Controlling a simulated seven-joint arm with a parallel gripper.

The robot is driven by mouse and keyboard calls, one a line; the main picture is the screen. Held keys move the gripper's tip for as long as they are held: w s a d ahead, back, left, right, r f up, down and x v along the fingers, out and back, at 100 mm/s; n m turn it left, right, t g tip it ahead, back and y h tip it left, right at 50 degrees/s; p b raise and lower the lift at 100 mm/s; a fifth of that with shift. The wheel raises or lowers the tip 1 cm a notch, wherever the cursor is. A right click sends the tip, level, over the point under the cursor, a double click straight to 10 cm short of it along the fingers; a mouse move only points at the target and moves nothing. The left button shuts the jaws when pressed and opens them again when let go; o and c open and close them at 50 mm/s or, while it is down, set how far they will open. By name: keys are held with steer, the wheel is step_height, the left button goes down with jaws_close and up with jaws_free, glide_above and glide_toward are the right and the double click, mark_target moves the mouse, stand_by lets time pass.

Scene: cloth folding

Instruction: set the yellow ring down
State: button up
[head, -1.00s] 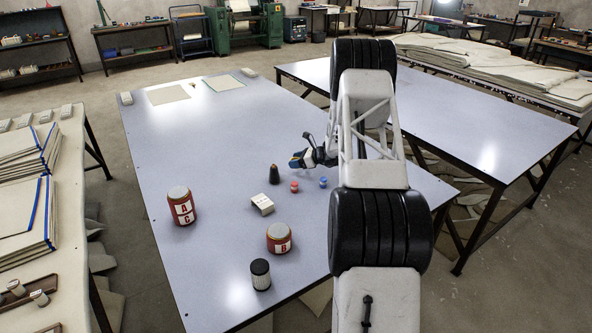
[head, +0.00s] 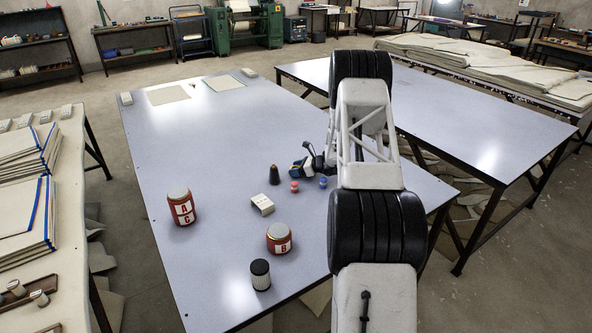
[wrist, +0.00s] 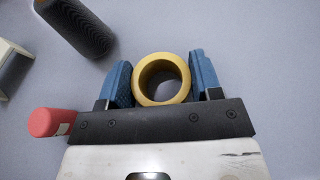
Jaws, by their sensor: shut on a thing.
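In the wrist view the yellow ring (wrist: 160,56) sits between the two blue pads of my gripper (wrist: 161,68), which is shut on it from left and right. Its hole faces the camera and the grey tabletop lies beyond. In the head view my gripper (head: 303,168) is low over the near table (head: 225,150), right of a dark cone. The ring cannot be made out there. I cannot tell whether it touches the table.
The dark cone (head: 275,173), white block (head: 262,204), red piece (head: 294,187) and blue piece (head: 323,182) stand close to my gripper. Red cans (head: 181,207) (head: 279,239) and a black-and-white canister (head: 260,275) stand nearer. The table's far middle is clear.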

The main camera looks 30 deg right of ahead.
steer(key=shift+f, duration=0.1)
steer(key=o, duration=0.9)
steer(key=shift+s+d+r, duration=0.15)
steer(key=shift+r, duration=0.05)
steer(key=v, duration=1.1)
steer(key=shift+s+d+r, duration=0.15)
